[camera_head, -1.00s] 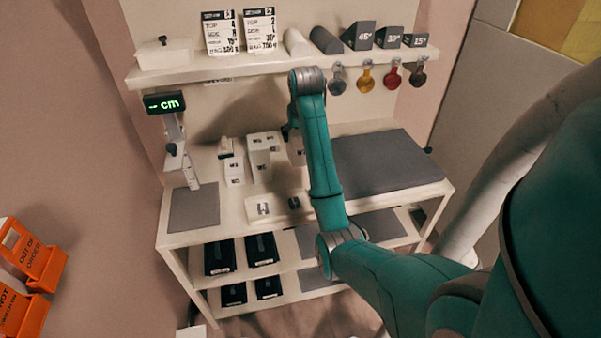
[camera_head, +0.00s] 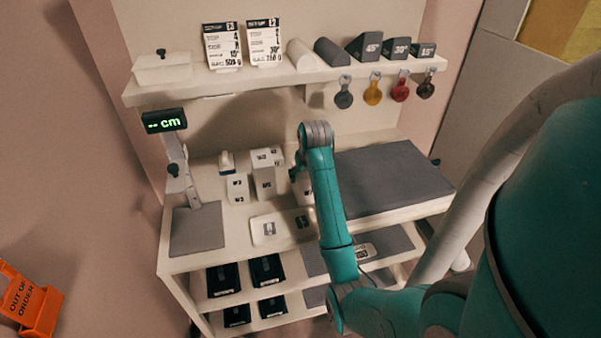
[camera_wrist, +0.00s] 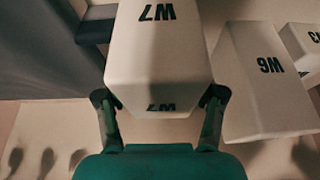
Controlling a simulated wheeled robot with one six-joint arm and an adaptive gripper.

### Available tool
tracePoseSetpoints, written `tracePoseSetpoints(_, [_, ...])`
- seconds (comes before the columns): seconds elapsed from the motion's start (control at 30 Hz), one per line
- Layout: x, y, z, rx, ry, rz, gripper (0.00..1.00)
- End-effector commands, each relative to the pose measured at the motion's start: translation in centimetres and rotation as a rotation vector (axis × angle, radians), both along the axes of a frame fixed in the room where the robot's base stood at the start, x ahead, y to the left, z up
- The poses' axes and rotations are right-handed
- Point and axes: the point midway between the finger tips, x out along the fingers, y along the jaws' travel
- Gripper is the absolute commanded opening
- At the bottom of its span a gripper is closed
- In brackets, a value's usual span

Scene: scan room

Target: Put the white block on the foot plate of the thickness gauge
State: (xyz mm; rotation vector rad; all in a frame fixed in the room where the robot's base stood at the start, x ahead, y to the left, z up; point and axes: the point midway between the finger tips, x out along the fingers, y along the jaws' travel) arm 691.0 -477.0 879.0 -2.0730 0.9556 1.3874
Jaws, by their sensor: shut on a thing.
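The thickness gauge stands at the left of the table in the head view, with a lit display (camera_head: 164,121) reading "-- cm", a post, and a bare grey foot plate (camera_head: 197,230). My gripper (camera_wrist: 160,100) is shut on a white block marked W7 (camera_wrist: 158,55), with one finger on each side of it. In the head view this block (camera_head: 303,190) shows partly beside my arm, right of the other white blocks. I cannot tell whether it is clear of the table.
A white block marked W6 (camera_wrist: 262,80) stands close to the held block. Several more white blocks (camera_head: 237,188) stand between it and the gauge. A white tray (camera_head: 262,231) lies in front. A dark grey pad (camera_head: 390,177) lies right. A shelf (camera_head: 285,84) overhangs the back.

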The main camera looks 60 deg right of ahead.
Motion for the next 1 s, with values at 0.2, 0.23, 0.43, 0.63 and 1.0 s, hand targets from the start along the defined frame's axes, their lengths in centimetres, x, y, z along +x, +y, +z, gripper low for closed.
tracePoseSetpoints(0.2, [0.0, -0.1, 0.1, -0.004, -0.003, 0.0, 0.0])
tracePoseSetpoints(0.23, [0.0, -0.1, 0.1, -0.004, -0.003, 0.0, 0.0])
tracePoseSetpoints(0.43, [0.0, 0.0, -0.2, -0.002, -0.001, 0.0, 0.83])
tracePoseSetpoints(0.63, [0.0, 0.0, -0.2, -0.001, -0.001, 0.0, 0.93])
tracePoseSetpoints(1.0, [0.8, -0.2, 1.2, -0.003, -0.001, 0.002, 0.93])
